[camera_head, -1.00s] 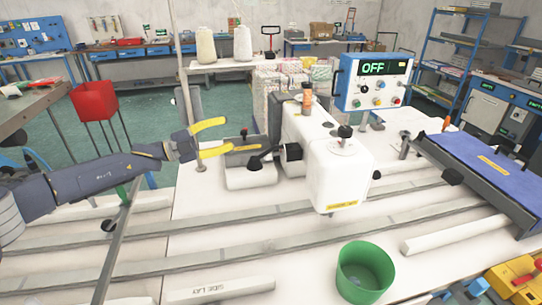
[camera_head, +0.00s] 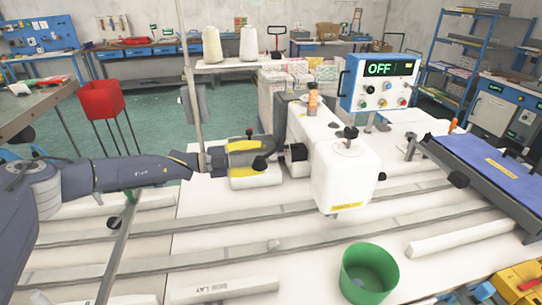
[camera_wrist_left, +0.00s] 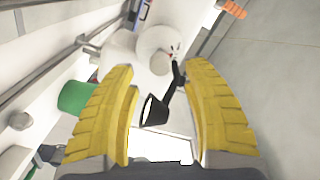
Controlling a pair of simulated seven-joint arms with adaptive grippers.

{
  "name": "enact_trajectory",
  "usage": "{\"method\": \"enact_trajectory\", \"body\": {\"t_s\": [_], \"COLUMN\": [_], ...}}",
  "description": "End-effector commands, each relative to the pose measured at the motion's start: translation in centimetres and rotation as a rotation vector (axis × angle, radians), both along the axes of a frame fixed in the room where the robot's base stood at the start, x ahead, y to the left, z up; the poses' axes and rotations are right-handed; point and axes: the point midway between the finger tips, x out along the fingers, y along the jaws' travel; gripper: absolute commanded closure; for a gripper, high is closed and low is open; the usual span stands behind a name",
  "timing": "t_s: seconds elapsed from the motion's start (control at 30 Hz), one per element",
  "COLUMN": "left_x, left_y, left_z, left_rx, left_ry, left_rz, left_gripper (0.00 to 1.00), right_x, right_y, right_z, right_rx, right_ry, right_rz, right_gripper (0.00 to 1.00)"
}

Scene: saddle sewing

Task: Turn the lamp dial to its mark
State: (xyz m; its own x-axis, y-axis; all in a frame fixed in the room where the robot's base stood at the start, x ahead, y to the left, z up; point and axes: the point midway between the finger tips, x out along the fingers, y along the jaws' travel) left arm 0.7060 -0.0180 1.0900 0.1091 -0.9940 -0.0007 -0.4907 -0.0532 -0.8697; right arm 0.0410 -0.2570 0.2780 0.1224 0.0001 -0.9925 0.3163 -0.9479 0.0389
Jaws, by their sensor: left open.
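The white sewing machine (camera_head: 345,175) stands mid-table. A black lever with a knob end (camera_head: 260,164) sticks out from its left side beside a black round part (camera_head: 298,152). The control box (camera_head: 382,83) behind shows OFF above several small knobs. No dial is labelled as the lamp's, and I cannot make out a mark. My left gripper (camera_head: 262,158) is open at the machine's left side, its yellow fingers around the lever's end. In the left wrist view the black lever (camera_wrist_left: 153,110) lies between the open fingers (camera_wrist_left: 160,78), with no clear contact. My right gripper is not seen.
A green bin (camera_head: 366,275) stands at the table front, and shows in the wrist view (camera_wrist_left: 75,97). A blue panel (camera_head: 495,165) is at the right. A thin upright pole (camera_head: 186,80) stands behind my left arm.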

Motion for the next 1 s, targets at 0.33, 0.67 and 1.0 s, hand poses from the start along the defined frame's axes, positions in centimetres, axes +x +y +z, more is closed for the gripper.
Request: {"method": "enact_trajectory", "body": {"t_s": [0.33,0.67,1.0], "left_x": [0.4,0.5,0.5], "left_y": [-3.5,-4.1,-4.1], "left_z": [0.1,0.0,0.1], "left_rx": [0.000,0.000,0.000], "left_ry": [0.000,-0.001,-0.001], "left_rz": [0.000,0.001,0.001], "left_gripper": [0.51,0.51,0.73], "right_x": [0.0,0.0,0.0], "right_y": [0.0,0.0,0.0], "right_z": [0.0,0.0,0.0], "right_rx": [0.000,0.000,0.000], "right_ry": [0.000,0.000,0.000], "right_rz": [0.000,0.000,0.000], "right_gripper": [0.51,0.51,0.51]}}
